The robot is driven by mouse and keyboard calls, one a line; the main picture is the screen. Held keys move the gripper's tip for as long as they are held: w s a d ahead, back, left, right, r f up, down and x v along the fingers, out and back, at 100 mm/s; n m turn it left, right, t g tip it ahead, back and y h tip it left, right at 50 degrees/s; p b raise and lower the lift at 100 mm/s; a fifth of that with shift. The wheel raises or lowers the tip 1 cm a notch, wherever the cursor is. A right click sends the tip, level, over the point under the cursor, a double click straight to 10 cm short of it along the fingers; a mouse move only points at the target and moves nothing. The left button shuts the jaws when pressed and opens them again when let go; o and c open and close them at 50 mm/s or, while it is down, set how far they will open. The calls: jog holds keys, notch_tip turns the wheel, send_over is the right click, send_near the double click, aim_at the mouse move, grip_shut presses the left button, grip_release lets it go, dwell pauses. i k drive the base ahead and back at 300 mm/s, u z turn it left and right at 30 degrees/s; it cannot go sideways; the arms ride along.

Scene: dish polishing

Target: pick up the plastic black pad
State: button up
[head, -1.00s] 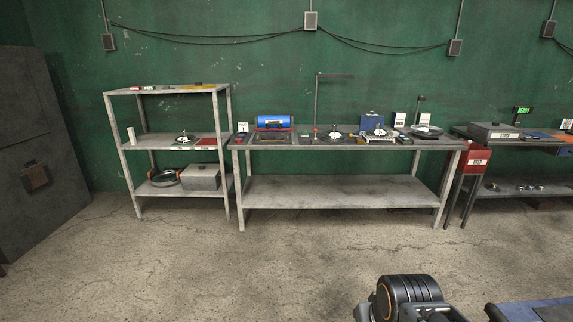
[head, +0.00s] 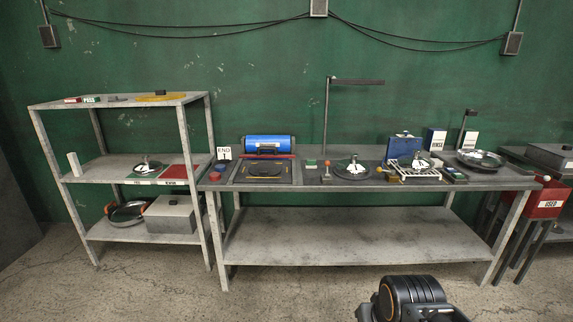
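I cannot single out the plastic black pad for certain at this distance. A small dark block (head: 160,92) sits by a flat yellow piece (head: 151,98) on the top board of the left shelf. A flat dark plate (head: 265,170) lies on the bench in front of a blue roll (head: 267,144). Small dark items also lie on the bench near the wire rack (head: 417,175), too small to tell apart. Only a dark link of my arm shows at the bottom; my gripper is out of the picture.
The grey shelf (head: 107,165) stands left of the long bench (head: 350,232). The bench holds several shiny metal dishes, a blue box (head: 402,148) and a thin lamp post (head: 326,115). A red bin (head: 549,203) stands at its right end. The floor in front is clear.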

aim_at(265, 167)
jog(key=i, duration=2.65)
jog(key=u, duration=1.6)
